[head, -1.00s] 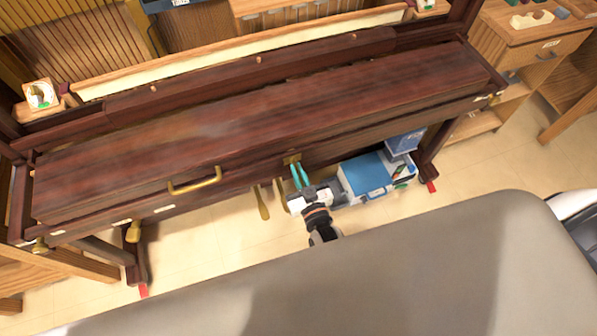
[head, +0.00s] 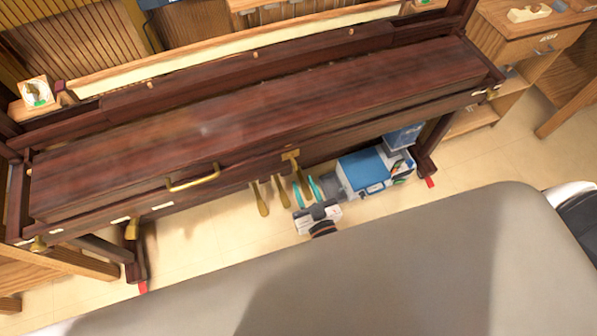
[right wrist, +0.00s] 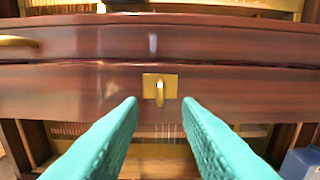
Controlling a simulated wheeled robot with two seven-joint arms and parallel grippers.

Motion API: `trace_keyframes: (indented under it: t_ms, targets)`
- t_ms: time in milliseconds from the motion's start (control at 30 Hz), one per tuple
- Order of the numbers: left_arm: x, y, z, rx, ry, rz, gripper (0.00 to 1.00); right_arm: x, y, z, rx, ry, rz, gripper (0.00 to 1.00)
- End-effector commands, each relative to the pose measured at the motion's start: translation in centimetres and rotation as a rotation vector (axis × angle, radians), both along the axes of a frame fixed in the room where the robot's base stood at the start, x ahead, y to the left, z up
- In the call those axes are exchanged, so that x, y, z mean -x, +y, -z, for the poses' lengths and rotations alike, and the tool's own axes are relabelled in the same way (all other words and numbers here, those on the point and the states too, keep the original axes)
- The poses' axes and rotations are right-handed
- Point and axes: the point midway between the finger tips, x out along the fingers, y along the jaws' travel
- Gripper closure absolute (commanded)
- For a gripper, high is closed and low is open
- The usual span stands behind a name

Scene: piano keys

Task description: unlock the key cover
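The closed key cover (head: 260,115) is a long dark red-brown lid on the piano. A small brass lock plate (head: 290,153) sits on its front edge, right of the handle. In the right wrist view the lock plate (right wrist: 147,80) is centred, with a brass hooked piece (right wrist: 160,92) pointing down. My right gripper (head: 306,188) is open, its teal fingers apart and empty, in front of and below the lock in the picture. In the right wrist view the fingertips (right wrist: 160,104) lie either side of the hook, apart from it. My left gripper is out of view.
A brass handle (head: 194,179) is on the cover's front, left of the lock. Several brass pedals (head: 260,199) hang below. A grey surface (head: 330,265) fills the foreground.

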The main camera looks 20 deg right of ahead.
Motion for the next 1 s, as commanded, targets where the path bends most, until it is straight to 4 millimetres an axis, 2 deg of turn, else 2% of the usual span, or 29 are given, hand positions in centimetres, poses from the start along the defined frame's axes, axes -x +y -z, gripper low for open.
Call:
trace_keyframes:
  t_ms: [100,333,1000]
  targets:
    - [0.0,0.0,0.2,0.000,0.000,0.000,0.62,2.6,-0.1,0.1,0.001,0.003,0.000,0.69]
    - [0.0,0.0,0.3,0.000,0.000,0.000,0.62,5.5,-0.2,0.0,0.000,0.000,0.000,0.69]
    - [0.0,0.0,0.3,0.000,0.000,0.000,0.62,6.0,-0.2,0.1,0.000,0.003,-0.001,0.69]
